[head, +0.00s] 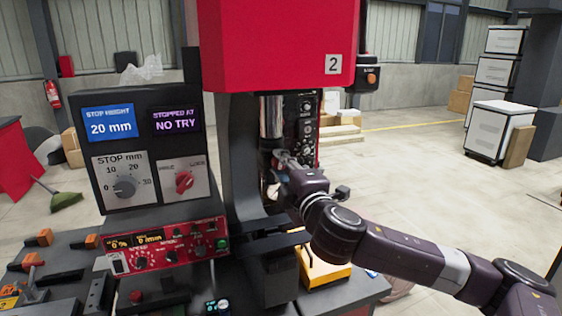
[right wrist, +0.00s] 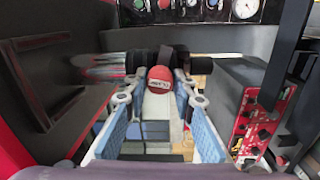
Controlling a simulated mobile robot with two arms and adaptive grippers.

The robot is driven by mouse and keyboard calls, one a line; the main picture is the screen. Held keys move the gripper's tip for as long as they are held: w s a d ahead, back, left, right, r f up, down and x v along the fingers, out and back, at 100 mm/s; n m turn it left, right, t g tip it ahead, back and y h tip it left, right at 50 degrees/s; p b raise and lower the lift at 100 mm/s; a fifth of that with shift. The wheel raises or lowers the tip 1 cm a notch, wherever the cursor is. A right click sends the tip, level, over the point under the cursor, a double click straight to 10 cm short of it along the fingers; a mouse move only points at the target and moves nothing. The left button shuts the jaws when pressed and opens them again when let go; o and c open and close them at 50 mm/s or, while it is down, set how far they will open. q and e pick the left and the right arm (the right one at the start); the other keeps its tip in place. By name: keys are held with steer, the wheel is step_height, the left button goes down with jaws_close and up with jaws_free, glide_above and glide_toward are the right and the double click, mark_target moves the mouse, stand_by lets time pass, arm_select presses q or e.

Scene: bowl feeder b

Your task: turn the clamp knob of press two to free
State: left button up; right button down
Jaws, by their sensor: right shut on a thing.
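Press two (head: 285,45) has a red head with a "2" plate above a dark column. My right gripper (head: 283,160) is at the ram, below the red head. In the right wrist view my right gripper (right wrist: 158,80) has its fingers on both sides of a round red knob (right wrist: 157,78) with small lettering, and is shut on it. A dark bar crosses behind the knob. The head view hides this knob behind the gripper. A separate red selector knob (head: 184,182) is on the press's side panel, untouched; its labels are too small to read surely. My left gripper is not in view.
The dark panel (head: 140,95) shows "STOP HEIGHT 20 mm" and "STOPPED AT NO TRY", above a stop dial (head: 124,188). A red control box (head: 165,247) is below. A yellow block (head: 325,272) lies under my right arm. White crates (head: 499,130) stand far right.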

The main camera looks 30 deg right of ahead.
steer(key=shift+n+p, duration=0.45)
steer(key=shift+n, duration=1.15)
steer(key=c, duration=1.6)
jaws_free()
